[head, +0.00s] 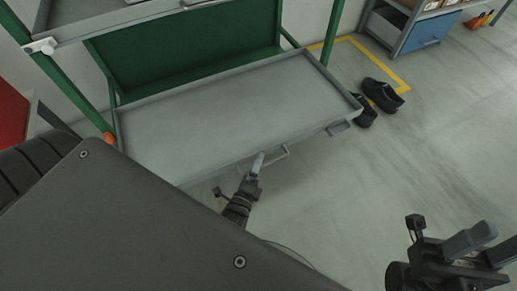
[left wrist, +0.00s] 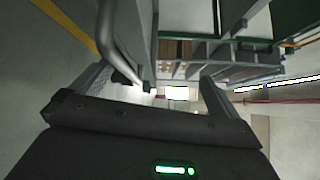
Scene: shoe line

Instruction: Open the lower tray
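The lower tray (head: 225,115) is a wide, empty grey tray in a green frame, reaching out in front of a green back panel. Its bar handle (head: 278,154) is on the front edge and shows large in the left wrist view (left wrist: 112,42). My left gripper (head: 259,163) is at this handle. In the left wrist view its fingers (left wrist: 155,88) are spread, with the bar between them, nearer the left finger; I cannot tell whether they touch. My right gripper (head: 485,246) is open and empty, low at the right, away from the tray.
An upper tray (head: 100,18) hangs above at the left. Black shoes (head: 382,95) lie on the floor by the tray's right corner, near a yellow line (head: 384,66). A shelf with a blue drawer (head: 428,31) stands at the back right.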

